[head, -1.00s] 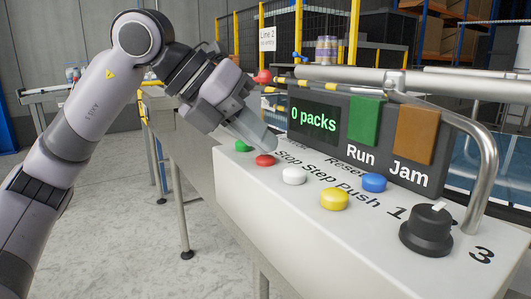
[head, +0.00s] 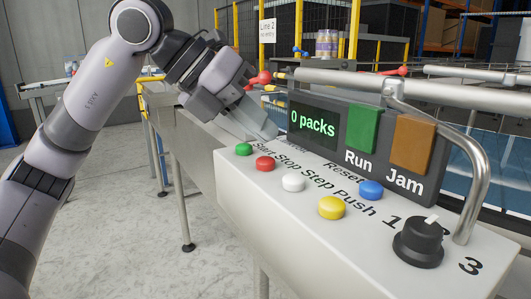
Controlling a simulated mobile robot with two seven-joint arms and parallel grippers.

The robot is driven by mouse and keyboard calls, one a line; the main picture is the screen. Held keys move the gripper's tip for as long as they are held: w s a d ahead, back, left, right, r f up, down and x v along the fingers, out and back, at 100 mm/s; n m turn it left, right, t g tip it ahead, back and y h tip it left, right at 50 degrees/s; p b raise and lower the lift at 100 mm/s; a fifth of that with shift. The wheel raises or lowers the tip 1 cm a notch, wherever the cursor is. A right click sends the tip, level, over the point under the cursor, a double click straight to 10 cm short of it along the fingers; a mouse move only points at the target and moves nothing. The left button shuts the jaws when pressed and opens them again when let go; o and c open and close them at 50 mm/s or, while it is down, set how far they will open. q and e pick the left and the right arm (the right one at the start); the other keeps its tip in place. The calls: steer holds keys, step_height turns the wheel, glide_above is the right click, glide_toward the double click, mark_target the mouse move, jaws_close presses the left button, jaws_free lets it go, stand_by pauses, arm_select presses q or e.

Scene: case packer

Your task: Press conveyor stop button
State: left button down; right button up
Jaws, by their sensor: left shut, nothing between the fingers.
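The red Stop button (head: 265,163) sits on the sloped top of the white control box (head: 240,195), between the green Start button (head: 243,149) and the white Step button (head: 293,183). My left gripper (head: 268,132) is shut and empty. Its fingertips are behind the red button in the picture, near the display's left edge, and look apart from the button. The whole red button shows. The display (head: 313,122) reads "0 packs". My right gripper is not in view.
A yellow Push button (head: 332,208), a blue Reset button (head: 371,190) and a black dial (head: 418,242) share the box. Green Run (head: 362,128) and orange Jam (head: 412,145) panels stand behind. A metal rail (head: 350,80) runs above them. Grey floor is clear at left.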

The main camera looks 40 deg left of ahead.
mark_target(259, 159)
arm_select(q)
step_height(259, 159, up, 4)
steer(key=p, duration=0.3)
steer(key=shift+r+p, duration=0.2)
steer(key=shift+p, duration=0.1)
steer(key=shift+f, duration=0.1)
stand_by(0.9)
stand_by(1.1)
